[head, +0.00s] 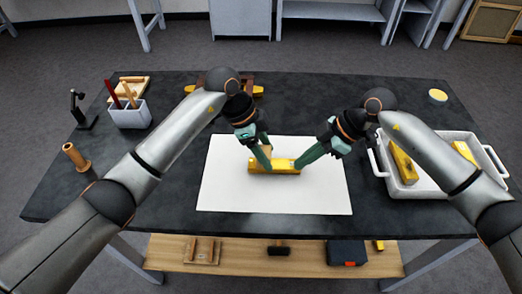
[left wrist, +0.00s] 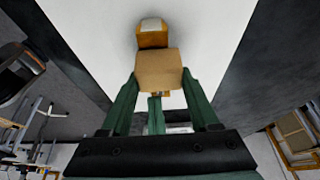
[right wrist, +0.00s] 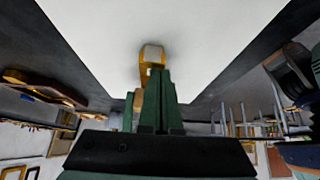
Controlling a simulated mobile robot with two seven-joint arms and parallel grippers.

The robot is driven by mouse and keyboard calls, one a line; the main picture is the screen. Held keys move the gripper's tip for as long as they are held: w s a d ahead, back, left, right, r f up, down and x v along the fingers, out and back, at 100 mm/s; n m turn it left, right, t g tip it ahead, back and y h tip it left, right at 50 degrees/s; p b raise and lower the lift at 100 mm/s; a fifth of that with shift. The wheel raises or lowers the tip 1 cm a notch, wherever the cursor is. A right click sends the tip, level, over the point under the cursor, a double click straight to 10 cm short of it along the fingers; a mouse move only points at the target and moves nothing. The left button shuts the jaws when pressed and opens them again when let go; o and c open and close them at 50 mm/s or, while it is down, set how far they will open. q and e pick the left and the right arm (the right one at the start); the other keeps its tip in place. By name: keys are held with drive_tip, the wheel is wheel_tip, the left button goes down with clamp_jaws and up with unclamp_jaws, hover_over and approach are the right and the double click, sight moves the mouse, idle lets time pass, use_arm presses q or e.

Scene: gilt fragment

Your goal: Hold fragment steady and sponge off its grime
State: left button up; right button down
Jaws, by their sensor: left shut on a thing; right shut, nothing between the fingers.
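The gilt fragment (head: 260,168) is a golden-yellow bar lying on a white sheet (head: 235,195). My left gripper (head: 267,163) is shut on a tan sponge block (left wrist: 158,70). The sponge is at the fragment's top, near its middle; whether it presses there I cannot tell. My right gripper (head: 298,166) is shut and empty, fingertips at the fragment's right end. They look to be touching it or very close.
A white tray (head: 412,190) with yellow pieces stands at right. A round yellow-topped item (head: 438,95) lies behind it. A white holder (head: 128,114) with tools, a wooden cylinder (head: 75,156) and a black stand (head: 82,112) are at left. The sheet's front is clear.

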sight(250, 161)
use_arm(q)
drive_tip(key=a, duration=0.3)
drive_tip(key=shift+a+f, duration=0.15)
drive_tip(key=shift+a, duration=0.15)
use_arm(e)
drive_tip(key=shift+s+d+f, duration=0.1)
drive_tip(key=shift+f, duration=0.2)
use_arm(q)
drive_tip(key=shift+d, duration=2.15)
drive_tip(key=a, duration=0.4)
drive_tip(key=shift+a, duration=0.1)
drive_tip(key=shift+a+r, duration=0.15)
drive_tip(key=shift+r, duration=0.05)
wheel_tip(250, 161, up, 8)
use_arm(e)
drive_tip(key=shift+r, duration=0.1)
wheel_tip(250, 161, up, 2)
use_arm(q)
drive_tip(key=shift+f, duration=0.1)
use_arm(e)
drive_tip(key=shift+r, duration=2.15)
